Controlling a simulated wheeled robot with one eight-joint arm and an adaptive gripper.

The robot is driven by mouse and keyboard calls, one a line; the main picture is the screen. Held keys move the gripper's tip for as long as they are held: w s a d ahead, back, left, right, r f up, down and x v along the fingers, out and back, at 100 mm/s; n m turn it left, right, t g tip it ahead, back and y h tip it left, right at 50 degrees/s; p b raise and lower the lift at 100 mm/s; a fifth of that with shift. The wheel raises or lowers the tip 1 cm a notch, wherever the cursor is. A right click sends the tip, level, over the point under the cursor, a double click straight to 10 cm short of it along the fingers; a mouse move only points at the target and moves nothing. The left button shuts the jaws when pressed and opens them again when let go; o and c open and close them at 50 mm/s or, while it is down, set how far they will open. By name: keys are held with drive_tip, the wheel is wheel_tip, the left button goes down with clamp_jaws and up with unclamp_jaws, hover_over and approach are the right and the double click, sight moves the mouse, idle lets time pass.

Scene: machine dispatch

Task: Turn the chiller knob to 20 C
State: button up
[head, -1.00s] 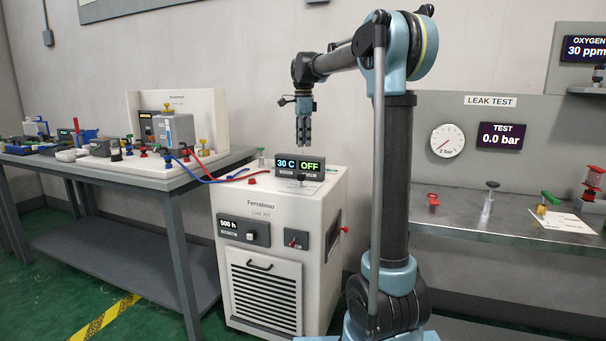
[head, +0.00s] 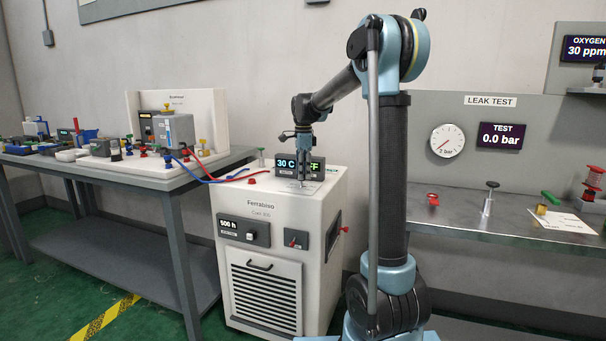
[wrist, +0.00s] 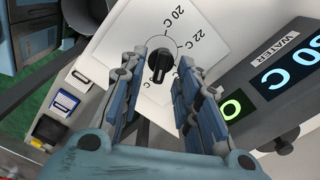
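The chiller (head: 258,255) is a white cabinet labelled Ferrabiso. Its top display (head: 285,163) reads 30 C, with a partly covered OFF beside it. In the wrist view the black chiller knob (wrist: 160,63) sits on a white dial plate (wrist: 138,28) marked 20 C and 22 C, with another partly hidden mark below. My gripper (head: 303,179) is over the chiller top, pointing down. In the wrist view its fingers (wrist: 160,72) are open, with the knob between the fingertips. I cannot tell whether they touch it. The knob is hidden in the head view.
The dark display box (wrist: 275,85) stands close to the right finger in the wrist view. A bench (head: 150,180) with red and blue hoses is on the left. The leak test bench (head: 465,215) is on the right, behind my arm.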

clamp_jaws()
